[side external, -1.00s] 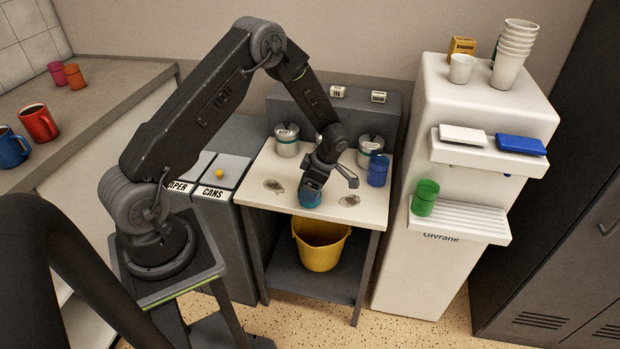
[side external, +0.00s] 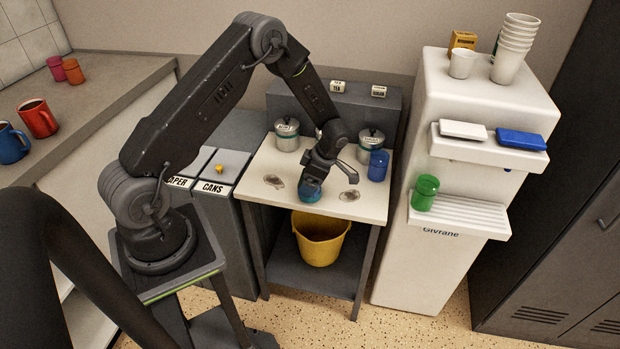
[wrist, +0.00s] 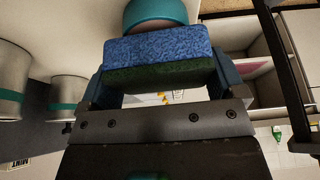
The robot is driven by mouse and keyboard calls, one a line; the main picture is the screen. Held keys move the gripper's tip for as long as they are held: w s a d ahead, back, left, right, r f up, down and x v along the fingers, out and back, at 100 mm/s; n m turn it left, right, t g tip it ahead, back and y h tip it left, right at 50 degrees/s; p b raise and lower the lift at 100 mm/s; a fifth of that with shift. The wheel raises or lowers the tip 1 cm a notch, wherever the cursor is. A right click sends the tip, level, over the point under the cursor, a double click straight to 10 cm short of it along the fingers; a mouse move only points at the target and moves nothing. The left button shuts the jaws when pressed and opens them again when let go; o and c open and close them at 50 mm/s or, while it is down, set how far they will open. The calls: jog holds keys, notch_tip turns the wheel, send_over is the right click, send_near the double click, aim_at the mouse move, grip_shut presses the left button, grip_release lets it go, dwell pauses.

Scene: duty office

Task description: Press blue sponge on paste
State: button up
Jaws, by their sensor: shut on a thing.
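My gripper (wrist: 160,80) is shut on a blue sponge (wrist: 155,47) with a dark green face, held across between its jaws in the wrist view. Just beyond the sponge is a round teal container (wrist: 155,10) with a brownish surface, probably the paste, partly covered by the sponge. I cannot tell whether they touch. In the side view, my gripper (side external: 312,172) is low over the worktop (side external: 265,163), with a blue-teal thing (side external: 310,191) directly below it. The sponge cannot be clearly separated there. Brown smudges lie left (side external: 273,181) and right (side external: 349,195) of it.
Two lidded canisters (side external: 287,136) (side external: 371,147) stand behind my gripper, and a blue cup (side external: 378,163) stands to the right. A yellow bucket (side external: 320,240) is on the shelf below. A white dispenser (side external: 430,250) stands close on the right. The worktop's front strip is clear.

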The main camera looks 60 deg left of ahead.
jog(key=shift+f, duration=0.4)
jog(key=shift+r, duration=0.1)
dwell(0.7)
jog(key=shift+r, duration=3.45)
jog(key=w+d+r+m+t+h, duration=0.1)
jog(key=d+r+m+t, duration=0.3)
jog(key=m, duration=0.9)
jog(key=w+d+r+m+t+h, duration=0.1)
jog(key=d+r+m, duration=0.5)
jog(key=m, duration=0.8)
jog(key=shift+w+d+t+h, duration=0.15)
jog(key=shift+d+t+h, duration=0.35)
jog(key=shift+d+t, duration=0.85)
